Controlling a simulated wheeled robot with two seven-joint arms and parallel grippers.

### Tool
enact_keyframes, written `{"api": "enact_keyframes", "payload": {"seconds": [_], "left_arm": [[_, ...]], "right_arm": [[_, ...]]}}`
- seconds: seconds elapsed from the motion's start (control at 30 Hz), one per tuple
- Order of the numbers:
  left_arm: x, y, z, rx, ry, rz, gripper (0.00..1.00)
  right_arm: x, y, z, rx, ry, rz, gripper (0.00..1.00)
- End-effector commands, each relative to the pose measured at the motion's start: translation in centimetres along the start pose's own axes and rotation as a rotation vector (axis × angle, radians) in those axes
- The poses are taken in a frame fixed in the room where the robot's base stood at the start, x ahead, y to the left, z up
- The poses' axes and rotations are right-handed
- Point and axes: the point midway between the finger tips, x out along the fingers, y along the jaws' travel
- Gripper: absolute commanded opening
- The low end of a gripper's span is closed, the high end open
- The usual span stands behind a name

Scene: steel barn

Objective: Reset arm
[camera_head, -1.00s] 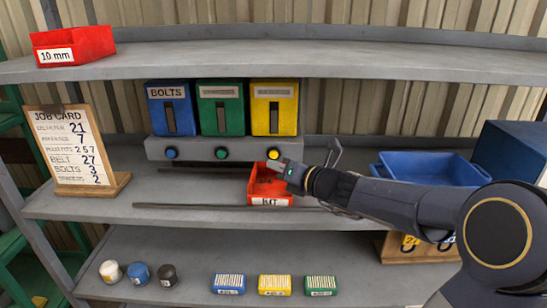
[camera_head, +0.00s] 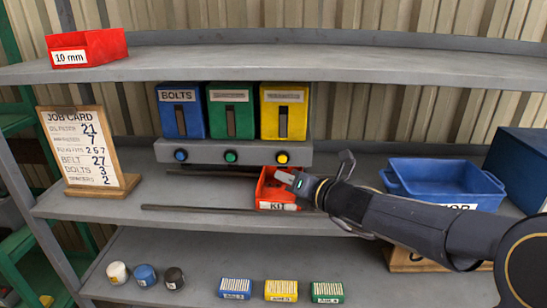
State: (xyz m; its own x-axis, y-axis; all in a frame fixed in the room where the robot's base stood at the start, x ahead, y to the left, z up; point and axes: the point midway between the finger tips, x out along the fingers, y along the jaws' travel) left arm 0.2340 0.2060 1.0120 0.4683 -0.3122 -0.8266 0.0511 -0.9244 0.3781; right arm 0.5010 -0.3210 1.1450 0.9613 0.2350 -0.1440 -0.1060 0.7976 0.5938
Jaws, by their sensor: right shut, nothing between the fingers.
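My right arm comes in from the right. Its gripper (camera_head: 290,178) is shut and empty, with its tip over the right part of the red KIT bin (camera_head: 272,203) on the middle shelf. The gripper hides part of that bin; whether it touches the bin I cannot tell. My left gripper is not in view.
Blue (camera_head: 180,112), green (camera_head: 230,112) and yellow (camera_head: 282,112) dispensers stand above a row of buttons behind the red bin. A blue bin (camera_head: 440,170) stands to the right. A job card (camera_head: 85,150) stands at left. Small boxes and jars lie on the lower shelf.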

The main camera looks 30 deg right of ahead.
Motion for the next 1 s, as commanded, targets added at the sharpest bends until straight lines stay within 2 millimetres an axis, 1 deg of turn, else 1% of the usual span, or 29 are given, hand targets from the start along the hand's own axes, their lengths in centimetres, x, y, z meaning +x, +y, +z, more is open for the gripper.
{"api": "enact_keyframes", "payload": {"seconds": [0.17, 0.23, 0.27, 0.37, 0.4, 0.47, 0.5, 0.57, 0.6, 0.63, 0.67, 0.7, 0.77, 0.8, 0.9, 1.0], "left_arm": [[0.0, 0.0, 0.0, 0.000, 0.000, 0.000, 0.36], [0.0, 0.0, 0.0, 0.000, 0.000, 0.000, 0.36], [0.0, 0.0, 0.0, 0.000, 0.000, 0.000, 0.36], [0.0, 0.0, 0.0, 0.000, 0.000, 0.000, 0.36], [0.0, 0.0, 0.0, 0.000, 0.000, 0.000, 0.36], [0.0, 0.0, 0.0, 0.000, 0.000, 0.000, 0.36], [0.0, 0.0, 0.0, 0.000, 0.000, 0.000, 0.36], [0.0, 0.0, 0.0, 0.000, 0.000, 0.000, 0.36], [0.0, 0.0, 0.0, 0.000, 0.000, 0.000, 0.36], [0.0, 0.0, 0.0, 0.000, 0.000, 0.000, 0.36], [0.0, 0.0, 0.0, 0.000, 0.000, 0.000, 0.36], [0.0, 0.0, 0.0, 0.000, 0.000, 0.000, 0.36], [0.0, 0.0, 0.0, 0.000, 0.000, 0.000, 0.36], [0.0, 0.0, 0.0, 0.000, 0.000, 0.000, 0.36], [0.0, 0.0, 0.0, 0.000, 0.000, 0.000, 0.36], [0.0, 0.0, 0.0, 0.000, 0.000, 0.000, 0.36]], "right_arm": [[0.0, 0.0, 0.0, -0.001, 0.000, 0.000, 0.00], [-0.1, 0.4, -0.2, -0.030, 0.007, 0.008, 0.00], [-0.3, 0.8, -0.4, -0.065, 0.016, 0.018, 0.00], [-1.5, 3.2, -2.1, -0.299, 0.069, 0.083, 0.00], [-2.4, 4.6, -3.3, -0.450, 0.102, 0.127, 0.00], [-4.1, 6.8, -5.6, -0.722, 0.153, 0.211, 0.00], [-5.4, 8.0, -7.5, -0.925, 0.188, 0.278, 0.00], [-7.7, 9.3, -10.4, -1.242, 0.235, 0.389, 0.00], [-9.3, 9.8, -12.5, -1.450, 0.263, 0.470, 0.00], [-10.5, 10.0, -13.9, -1.604, 0.282, 0.531, 0.00], [-11.7, 10.0, -15.3, -1.754, 0.300, 0.596, 0.00], [-13.2, 9.7, -17.1, -1.948, 0.322, 0.683, 0.00], [-15.3, 8.9, -19.3, -2.212, 0.350, 0.813, 0.00], [-16.6, 8.2, -20.5, -2.366, 0.367, 0.896, 0.00], [-19.0, 6.3, -22.5, -2.666, 0.405, 1.085, 0.00], [-20.4, 4.9, -23.4, -2.847, 0.431, 1.219, 0.00]]}}
